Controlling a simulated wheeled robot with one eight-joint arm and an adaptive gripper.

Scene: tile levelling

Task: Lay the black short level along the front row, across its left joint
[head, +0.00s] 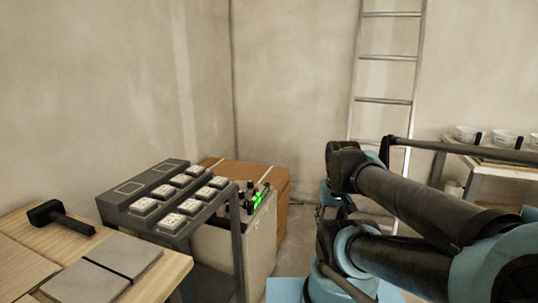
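Two grey tiles (78,280) lie side by side on the wooden table at the lower left, cut by the frame's bottom edge. A thin dark line runs between them; I cannot tell whether it is a gap or a narrow black object. I cannot make out the black short level for certain. My arm fills the right side of the view, bent, with black links and blue joints. My gripper's fingers do not show.
A black mallet (60,215) lies on the wooden table (165,270). Beside it, a dark grey rack (120,201) holds several pale blocks. Behind stand a bin (260,239) with tools and a brown box (225,167). A ladder (384,100) leans on the wall; white tubs (505,139) stand right.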

